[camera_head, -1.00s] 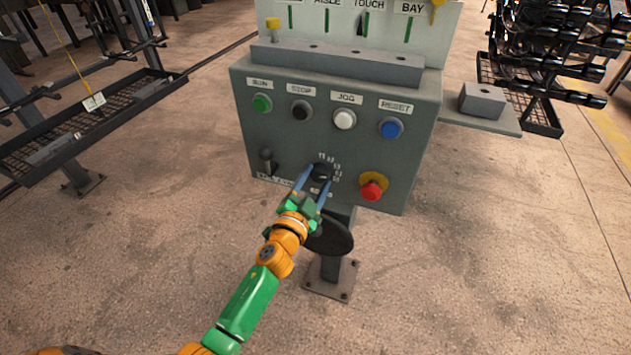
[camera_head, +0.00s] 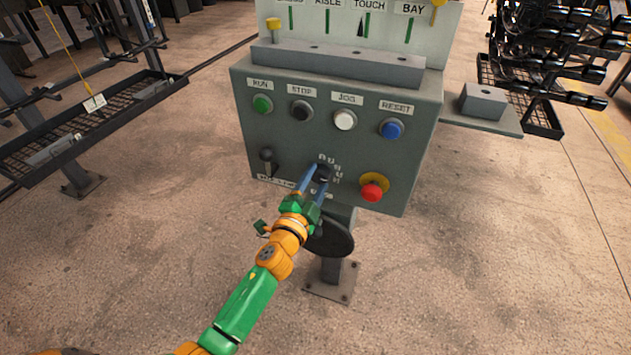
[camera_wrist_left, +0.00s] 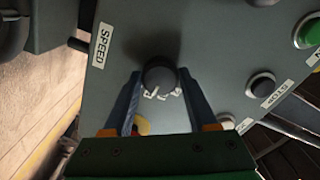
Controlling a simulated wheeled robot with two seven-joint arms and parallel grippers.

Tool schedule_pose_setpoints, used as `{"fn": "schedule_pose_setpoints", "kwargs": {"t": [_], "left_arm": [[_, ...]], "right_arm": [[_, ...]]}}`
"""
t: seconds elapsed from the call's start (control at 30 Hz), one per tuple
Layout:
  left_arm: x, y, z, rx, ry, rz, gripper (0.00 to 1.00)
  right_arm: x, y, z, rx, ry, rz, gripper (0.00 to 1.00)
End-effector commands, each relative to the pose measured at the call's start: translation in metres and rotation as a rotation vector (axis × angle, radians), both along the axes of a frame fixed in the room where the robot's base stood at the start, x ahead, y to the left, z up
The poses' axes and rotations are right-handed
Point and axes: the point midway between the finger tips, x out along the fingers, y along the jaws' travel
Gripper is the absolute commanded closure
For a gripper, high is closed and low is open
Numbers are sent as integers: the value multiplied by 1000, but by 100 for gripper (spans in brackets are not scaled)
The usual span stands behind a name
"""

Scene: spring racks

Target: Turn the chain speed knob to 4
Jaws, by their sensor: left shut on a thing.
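The chain speed knob (camera_head: 323,171) is a dark round knob low on the front of the grey control box, with small white numbers around it that are too blurred to read. My left gripper (camera_head: 316,178) reaches it from below, its blue fingers on either side and shut on the knob. In the left wrist view the dark knob (camera_wrist_left: 159,74) sits between the fingertips, and the SPEED label (camera_wrist_left: 102,45) is at the left. The knob's pointer mark cannot be made out. My right gripper is not in view.
The control box (camera_head: 285,140) also carries a green RUN button (camera_head: 263,104), black STOP, white JOG and blue RESET buttons. A lever (camera_head: 267,160) is left of the knob, and a red stop button (camera_head: 372,192) on yellow is close at the right. A dark round disc (camera_head: 330,238) sits below.

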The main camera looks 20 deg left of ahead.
Motion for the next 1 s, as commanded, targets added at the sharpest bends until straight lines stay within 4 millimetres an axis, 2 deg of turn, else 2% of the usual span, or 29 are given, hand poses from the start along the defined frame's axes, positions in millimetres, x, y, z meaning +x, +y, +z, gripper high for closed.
{"fn": "schedule_pose_setpoints", "kwargs": {"t": [0.17,0.2,0.3,0.63,0.9,1.0], "left_arm": [[0,0,0,-1,1,1,97],[0,0,0,-1,1,1,34],[0,0,0,-1,1,1,12],[-5,0,0,-1,1,1,12],[-57,2,-2,-1,1,0,12],[-68,2,-1,-2,1,0,12]], "right_arm": [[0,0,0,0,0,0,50],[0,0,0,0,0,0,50],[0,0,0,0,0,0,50],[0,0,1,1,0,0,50],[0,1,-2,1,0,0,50],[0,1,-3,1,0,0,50]]}}
